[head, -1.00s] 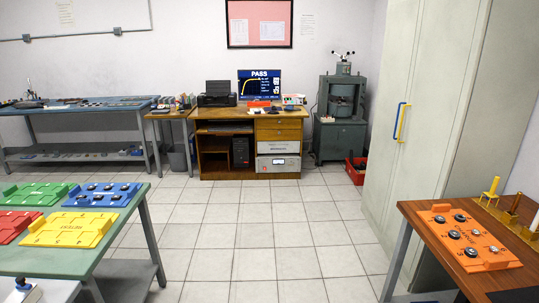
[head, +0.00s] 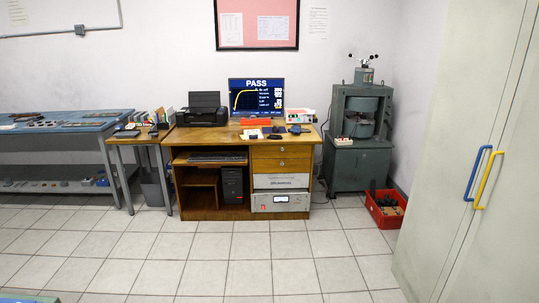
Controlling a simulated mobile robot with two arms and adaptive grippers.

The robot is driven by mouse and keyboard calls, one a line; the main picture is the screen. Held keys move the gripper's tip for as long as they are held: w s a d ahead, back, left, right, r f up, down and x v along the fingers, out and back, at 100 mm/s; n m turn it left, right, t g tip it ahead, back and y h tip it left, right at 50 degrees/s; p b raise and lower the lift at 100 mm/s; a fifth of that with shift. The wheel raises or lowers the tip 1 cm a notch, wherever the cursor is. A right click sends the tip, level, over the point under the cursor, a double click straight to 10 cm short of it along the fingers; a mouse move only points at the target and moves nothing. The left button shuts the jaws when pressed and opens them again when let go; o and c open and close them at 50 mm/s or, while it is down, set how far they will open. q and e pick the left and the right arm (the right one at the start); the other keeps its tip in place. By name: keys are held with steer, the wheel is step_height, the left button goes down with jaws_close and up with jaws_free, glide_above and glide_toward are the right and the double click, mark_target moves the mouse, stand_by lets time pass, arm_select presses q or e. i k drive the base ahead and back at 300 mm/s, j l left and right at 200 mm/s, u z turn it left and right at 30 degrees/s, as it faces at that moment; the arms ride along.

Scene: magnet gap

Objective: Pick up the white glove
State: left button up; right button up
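I cannot make out a white glove in the head view. A small white item (head: 253,134) lies on the wooden desk (head: 213,137), but it is too small to identify. Another small pale item (head: 344,141) sits on the ledge of the grey-green machine (head: 361,165), also too small to name. Neither of my grippers is in view.
A red crate (head: 386,212) with dark contents stands on the floor by the machine. A tall pale cabinet (head: 460,130) with blue and yellow handles fills the right. A blue bench (head: 70,140) stands at left. The tiled floor (head: 225,260) ahead is clear.

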mark_target(252, 134)
steer(key=i+l, duration=0.1)
steer(key=i, duration=4.75)
steer(key=j+u, duration=0.05)
steer(key=j, duration=0.05)
